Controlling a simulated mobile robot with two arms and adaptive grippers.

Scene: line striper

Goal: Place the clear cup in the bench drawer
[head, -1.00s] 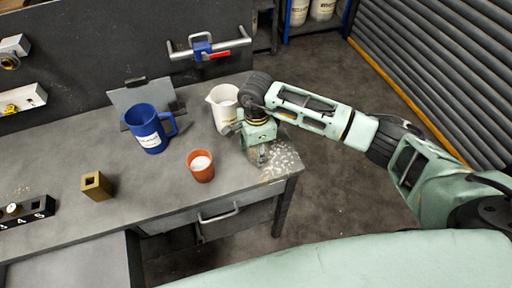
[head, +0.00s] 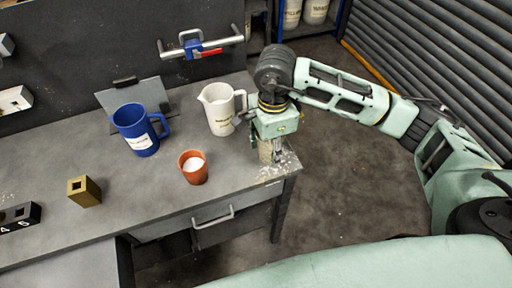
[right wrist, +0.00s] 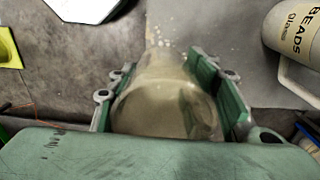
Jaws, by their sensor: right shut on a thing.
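The clear cup (right wrist: 165,105) is see-through and sits between the two green fingers in the right wrist view. My right gripper (head: 274,152) is shut on it at the right end of the bench, fingers pointing down. In the head view the cup (head: 265,150) shows faintly at the fingers. I cannot tell how far its base is from the bench top. The bench drawer (head: 180,224) is under the front edge, left of and below the gripper, with a grey bar handle (head: 213,217). It looks shut. My left gripper is out of view.
A white jug (head: 219,112) stands close beside the gripper, to its left. An orange cup with white contents (head: 193,168), a blue mug (head: 135,132) and a brass block (head: 84,191) stand on the bench (head: 150,200). Floor is clear to the right.

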